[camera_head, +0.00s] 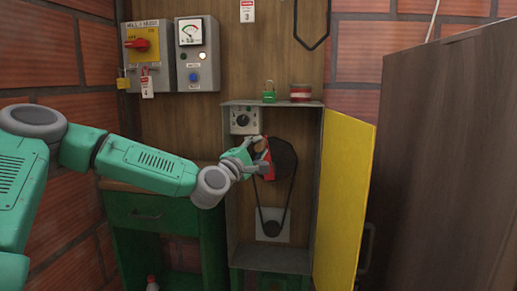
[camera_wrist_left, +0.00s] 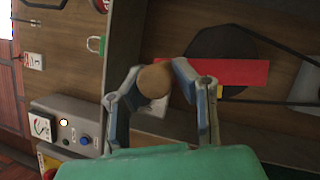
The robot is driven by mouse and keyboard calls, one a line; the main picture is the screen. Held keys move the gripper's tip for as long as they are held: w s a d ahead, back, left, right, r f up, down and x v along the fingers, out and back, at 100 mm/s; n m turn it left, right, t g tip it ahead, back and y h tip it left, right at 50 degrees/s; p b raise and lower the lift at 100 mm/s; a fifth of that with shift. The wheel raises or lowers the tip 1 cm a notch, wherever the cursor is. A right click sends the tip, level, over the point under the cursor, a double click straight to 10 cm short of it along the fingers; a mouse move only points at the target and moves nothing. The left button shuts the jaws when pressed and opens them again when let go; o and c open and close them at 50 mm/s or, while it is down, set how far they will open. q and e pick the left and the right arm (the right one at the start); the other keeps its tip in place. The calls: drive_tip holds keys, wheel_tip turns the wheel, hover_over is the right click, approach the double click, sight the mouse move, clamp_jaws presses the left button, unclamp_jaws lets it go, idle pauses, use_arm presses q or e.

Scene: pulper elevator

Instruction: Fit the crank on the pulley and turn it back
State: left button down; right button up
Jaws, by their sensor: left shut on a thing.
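The crank has a flat red arm (camera_head: 266,166) and a round tan knob (camera_wrist_left: 155,80). My left gripper (camera_head: 256,153) is shut on the knob, with one finger on each side in the left wrist view. The red arm (camera_wrist_left: 235,72) lies across the face of the dark upper pulley (camera_wrist_left: 222,42). This pulley (camera_head: 285,157) sits inside the open grey cabinet (camera_head: 316,170). I cannot tell whether the crank is seated on the pulley's shaft. A black belt runs down to a small lower pulley (camera_head: 271,223). My right gripper is not in view.
The yellow cabinet door (camera_head: 345,190) stands open at the right. A dial box (camera_head: 244,120) is at the cabinet's upper left. A green padlock (camera_head: 269,93) and a red-and-white roll (camera_head: 300,93) stand on top. A green drawer unit (camera_head: 150,215) is below my left arm.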

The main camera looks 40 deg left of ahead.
use_arm(q)
drive_tip(key=shift+s+r, duration=0.1)
drive_tip(key=shift+s+d, duration=0.45)
drive_tip(key=shift+s, duration=0.2)
drive_tip(key=shift+s+d, duration=0.1)
drive_tip(key=shift+s, duration=0.05)
drive_tip(key=shift+s+d+p, duration=0.5)
drive_tip(key=shift+s+d, duration=0.05)
drive_tip(key=shift+s, duration=0.45)
drive_tip(key=shift+s+d+p, duration=0.2)
drive_tip(key=shift+s+d, duration=0.3)
drive_tip(key=shift+s, duration=0.35)
drive_tip(key=shift+s+d+p, duration=0.15)
drive_tip(key=shift+s+d, duration=0.4)
drive_tip(key=shift+s, duration=0.25)
drive_tip(key=shift+s+d+p, duration=0.2)
drive_tip(key=shift+s+d, duration=0.3)
drive_tip(key=shift+s, duration=0.35)
